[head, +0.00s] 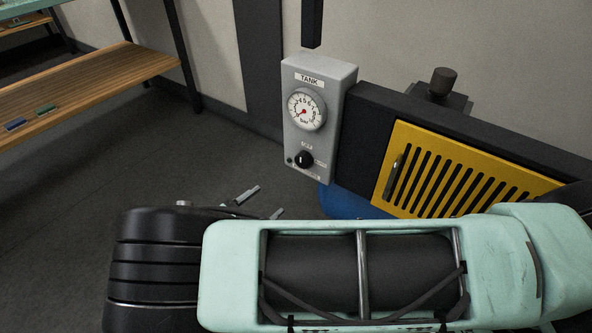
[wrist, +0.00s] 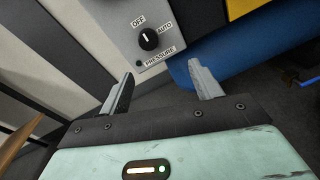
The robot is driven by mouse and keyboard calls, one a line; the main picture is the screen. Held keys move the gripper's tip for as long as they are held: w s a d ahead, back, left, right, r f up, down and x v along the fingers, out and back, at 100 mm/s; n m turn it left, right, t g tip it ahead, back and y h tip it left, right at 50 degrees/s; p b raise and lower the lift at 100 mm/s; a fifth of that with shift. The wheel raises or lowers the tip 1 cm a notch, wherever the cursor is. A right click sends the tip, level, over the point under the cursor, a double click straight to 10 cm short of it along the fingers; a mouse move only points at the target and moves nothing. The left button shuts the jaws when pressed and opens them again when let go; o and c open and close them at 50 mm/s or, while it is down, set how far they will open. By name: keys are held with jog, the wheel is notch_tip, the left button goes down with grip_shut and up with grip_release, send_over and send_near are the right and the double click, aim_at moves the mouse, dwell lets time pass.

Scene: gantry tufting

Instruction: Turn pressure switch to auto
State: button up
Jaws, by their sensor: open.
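The pressure switch is a round black knob (head: 304,159) low on a grey box (head: 341,95) marked TANK, with a round gauge (head: 305,110) above it. In the wrist view the knob (wrist: 149,39) has an OFF label at its upper left, an AUTO label at its right and PRESSURE below. Its white pointer line stands between OFF and AUTO, and I cannot tell exactly which it marks. My gripper (wrist: 160,83) is open and empty, its two fingers apart, below the knob and not touching it. In the head view the fingertips (head: 259,200) show left of and below the box.
A yellow slotted grille (head: 460,172) in a dark housing stands right of the box, with a blue tank (head: 350,205) below. A wooden shelf (head: 90,88) is at the left. The grey floor (head: 120,165) between is clear.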

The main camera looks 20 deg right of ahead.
jog(key=w+a+f+n+t, duration=0.1)
jog(key=t, duration=0.1)
jog(key=b, duration=0.2)
send_near(300, 164)
jog(key=x, duration=0.9)
jog(key=shift+r, duration=0.1)
jog(key=c, duration=1)
